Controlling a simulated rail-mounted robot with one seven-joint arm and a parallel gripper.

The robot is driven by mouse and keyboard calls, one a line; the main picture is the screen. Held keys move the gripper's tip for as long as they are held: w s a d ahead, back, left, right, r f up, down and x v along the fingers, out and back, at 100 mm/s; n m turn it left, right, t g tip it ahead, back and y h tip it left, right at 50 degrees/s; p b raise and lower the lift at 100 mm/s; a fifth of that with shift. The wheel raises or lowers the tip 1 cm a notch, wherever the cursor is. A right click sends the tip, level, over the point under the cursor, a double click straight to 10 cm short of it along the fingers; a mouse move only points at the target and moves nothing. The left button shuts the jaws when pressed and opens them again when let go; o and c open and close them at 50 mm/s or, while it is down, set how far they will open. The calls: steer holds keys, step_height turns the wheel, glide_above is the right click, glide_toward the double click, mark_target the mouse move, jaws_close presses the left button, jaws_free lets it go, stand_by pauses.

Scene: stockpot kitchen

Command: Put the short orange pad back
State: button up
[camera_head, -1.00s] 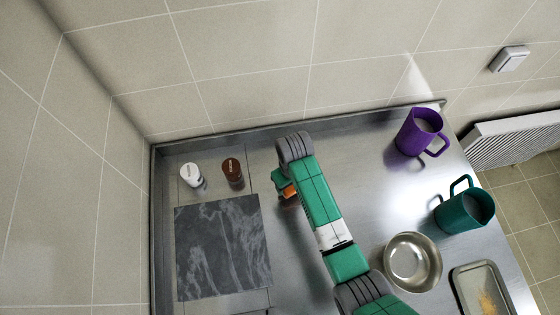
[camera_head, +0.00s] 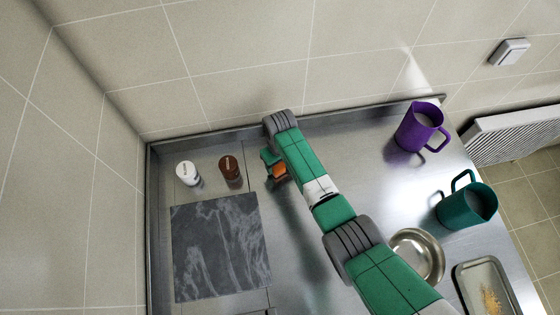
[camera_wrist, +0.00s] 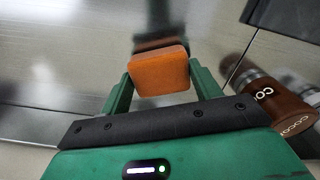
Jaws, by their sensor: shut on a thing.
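The short orange pad (camera_wrist: 160,72) is between the two green fingers of my gripper (camera_wrist: 150,88) in the wrist view. My gripper is shut on it. In the head view the pad (camera_head: 279,171) shows as a small orange patch beside my gripper (camera_head: 275,168), partly hidden by my arm. The pad appears held above the steel counter, but its exact height is hard to tell. The brown cocoa jar (camera_head: 230,168) stands just left of my gripper, apart from it; it also shows at the right of the wrist view (camera_wrist: 275,103).
A white jar (camera_head: 187,173) stands left of the brown one. A dark marbled slab (camera_head: 220,248) lies in front of them. A purple jug (camera_head: 415,130), a teal jug (camera_head: 467,207), a metal bowl (camera_head: 425,250) and a tray (camera_head: 462,282) stand on the right. The counter's back middle is clear.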

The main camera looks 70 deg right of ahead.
steer(key=shift+f, duration=0.2)
steer(key=o, duration=1)
step_height(320, 180, up, 12)
steer(key=shift+r+p, duration=0.2)
steer(key=shift+p, duration=0.75)
